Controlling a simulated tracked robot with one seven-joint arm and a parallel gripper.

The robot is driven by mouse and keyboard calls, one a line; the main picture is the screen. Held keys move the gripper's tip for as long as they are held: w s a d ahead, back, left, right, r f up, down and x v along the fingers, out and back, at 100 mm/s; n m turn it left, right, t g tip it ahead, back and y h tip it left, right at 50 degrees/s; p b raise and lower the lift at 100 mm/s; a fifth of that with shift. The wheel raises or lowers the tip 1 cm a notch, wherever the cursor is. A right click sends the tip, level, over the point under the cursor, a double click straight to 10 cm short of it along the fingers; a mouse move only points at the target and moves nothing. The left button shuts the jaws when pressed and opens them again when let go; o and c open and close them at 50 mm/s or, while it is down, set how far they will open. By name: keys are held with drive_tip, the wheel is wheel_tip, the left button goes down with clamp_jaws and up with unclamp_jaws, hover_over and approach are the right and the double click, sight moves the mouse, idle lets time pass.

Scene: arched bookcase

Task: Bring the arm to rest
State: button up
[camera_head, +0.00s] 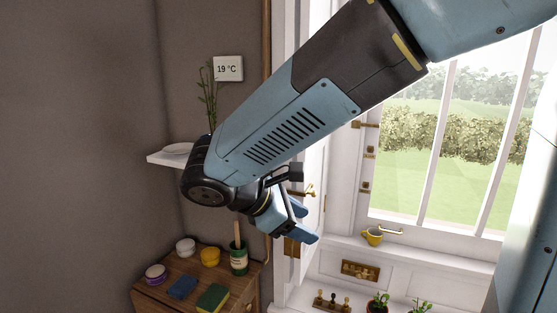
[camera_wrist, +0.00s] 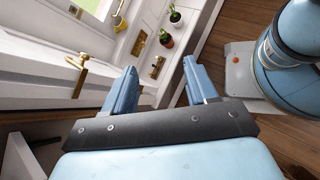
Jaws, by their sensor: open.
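My arm reaches from the upper right across the head view, with its wrist bent down near the corner beside the window. My gripper (camera_head: 305,224) hangs in front of the white window frame, above and to the right of the small wooden cabinet. In the wrist view, my gripper (camera_wrist: 160,88) has its two blue fingers apart with nothing between them. Beyond the fingers are a white panel and the wooden floor. The fingers touch nothing that I can make out.
A wooden cabinet (camera_head: 150,302) holds bowls, sponges and a green pot (camera_head: 238,258). A white shelf (camera_head: 155,160) is behind my wrist. A yellow cup (camera_head: 373,236) stands on the window sill. Potted plants (camera_head: 377,304) stand lower down. A brass handle (camera_wrist: 82,72) is near my left finger.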

drive_tip(key=s+d+r+m+y, duration=0.1)
drive_tip(key=s+d+m+y, duration=0.1)
drive_tip(key=d+m, duration=0.4)
drive_tip(key=s+d+r+m+t+y, duration=0.1)
drive_tip(key=s+d+r+m+y, duration=0.1)
drive_tip(key=d+m+y, duration=0.2)
drive_tip(key=s+d+r+m+y, duration=0.1)
drive_tip(key=d+r+m+y, duration=0.1)
drive_tip(key=d+m, duration=0.7)
drive_tip(key=shift+s+d+y, duration=0.2)
drive_tip(key=shift+s+y, duration=0.2)
idle(1.5)
